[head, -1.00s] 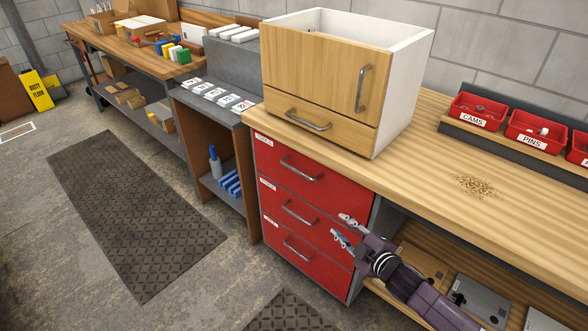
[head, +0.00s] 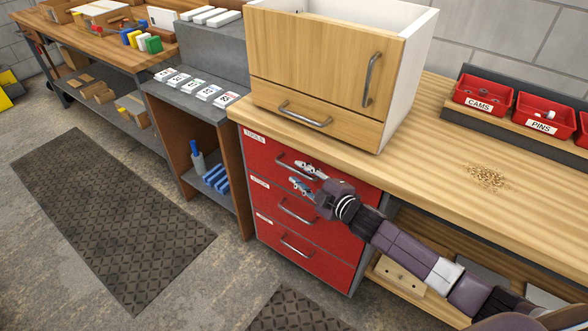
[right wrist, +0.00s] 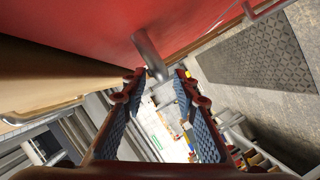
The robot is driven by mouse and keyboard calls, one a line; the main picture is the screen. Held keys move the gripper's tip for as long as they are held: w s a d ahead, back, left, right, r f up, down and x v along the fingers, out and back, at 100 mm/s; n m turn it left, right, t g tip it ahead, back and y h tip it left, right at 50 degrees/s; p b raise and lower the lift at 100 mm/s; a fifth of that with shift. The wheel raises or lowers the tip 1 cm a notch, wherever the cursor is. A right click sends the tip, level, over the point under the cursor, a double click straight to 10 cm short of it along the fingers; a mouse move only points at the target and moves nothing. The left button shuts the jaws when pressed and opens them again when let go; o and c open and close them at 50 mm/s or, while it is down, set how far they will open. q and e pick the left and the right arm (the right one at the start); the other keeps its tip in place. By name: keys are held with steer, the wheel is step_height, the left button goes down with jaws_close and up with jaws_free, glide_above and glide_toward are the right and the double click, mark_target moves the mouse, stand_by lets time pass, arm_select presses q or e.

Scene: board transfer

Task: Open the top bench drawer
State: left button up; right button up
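The top bench drawer (head: 262,152) is the uppermost of three red drawers under the wooden worktop, and its front is flush, shut. Its grey bar handle (head: 283,161) is partly hidden by my right gripper (head: 303,178), which is in front of the drawer's right part. In the right wrist view the gripper (right wrist: 158,76) is open, with a padded finger on each side. The handle (right wrist: 147,50) shows against the red front, its near end at the gap between the fingertips. I cannot tell if they touch. My left gripper is not in view.
The middle drawer (head: 265,190) and bottom drawer (head: 275,242) are shut below. A wooden cabinet (head: 330,50) with its own handles stands on the worktop (head: 450,150) above. Red bins (head: 482,94) sit at the right. A dark mat (head: 110,220) lies on the floor.

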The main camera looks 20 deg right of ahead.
steer(key=shift+x, duration=1.2)
steer(key=shift+w+a+f, duration=0.1)
steer(key=shift+w+f, duration=0.05)
steer(key=shift+w, duration=0.15)
jaws_close()
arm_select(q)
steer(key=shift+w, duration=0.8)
